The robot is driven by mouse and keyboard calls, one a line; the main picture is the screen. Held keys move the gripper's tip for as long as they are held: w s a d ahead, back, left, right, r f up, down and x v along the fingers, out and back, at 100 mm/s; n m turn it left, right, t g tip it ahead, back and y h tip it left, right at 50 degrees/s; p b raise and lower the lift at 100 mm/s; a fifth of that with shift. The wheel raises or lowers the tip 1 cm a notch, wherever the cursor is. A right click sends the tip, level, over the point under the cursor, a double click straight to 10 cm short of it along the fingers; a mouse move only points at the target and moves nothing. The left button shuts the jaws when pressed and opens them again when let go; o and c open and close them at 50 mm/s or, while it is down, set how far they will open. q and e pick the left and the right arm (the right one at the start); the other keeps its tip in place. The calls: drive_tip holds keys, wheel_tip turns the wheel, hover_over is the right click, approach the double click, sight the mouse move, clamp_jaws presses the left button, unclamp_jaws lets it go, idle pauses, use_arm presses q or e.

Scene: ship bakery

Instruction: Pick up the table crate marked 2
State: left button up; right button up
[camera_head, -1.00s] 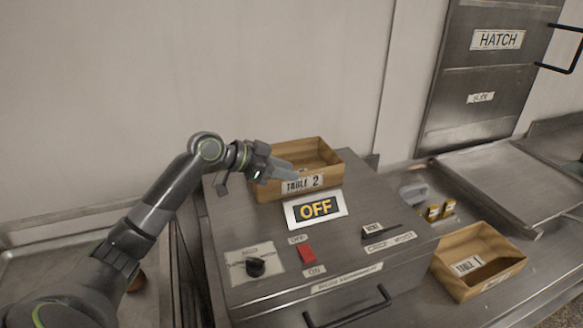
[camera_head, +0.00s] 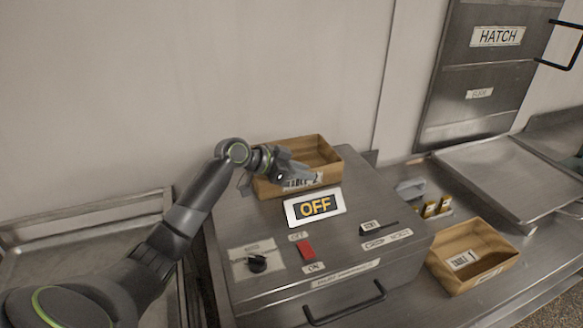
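The table crate marked 2 (camera_head: 322,152) is an open wooden box on top of the metal machine, behind the OFF sign. Its front label is partly covered by my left gripper (camera_head: 300,178). The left gripper is at the crate's front left, over its near wall. I cannot tell whether its fingers are open or shut, or whether they touch the wall. The crate rests level on the machine. My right gripper is not in view.
The metal machine (camera_head: 345,245) carries an OFF sign (camera_head: 314,206), a knob (camera_head: 257,263), a red switch (camera_head: 306,249) and a front handle. A second wooden crate, marked table 1 (camera_head: 463,262), stands at right. A metal tray (camera_head: 510,180) lies below the hatch (camera_head: 480,70).

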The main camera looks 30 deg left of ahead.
use_arm(q)
clamp_jaws()
drive_tip(key=shift+r, duration=0.1)
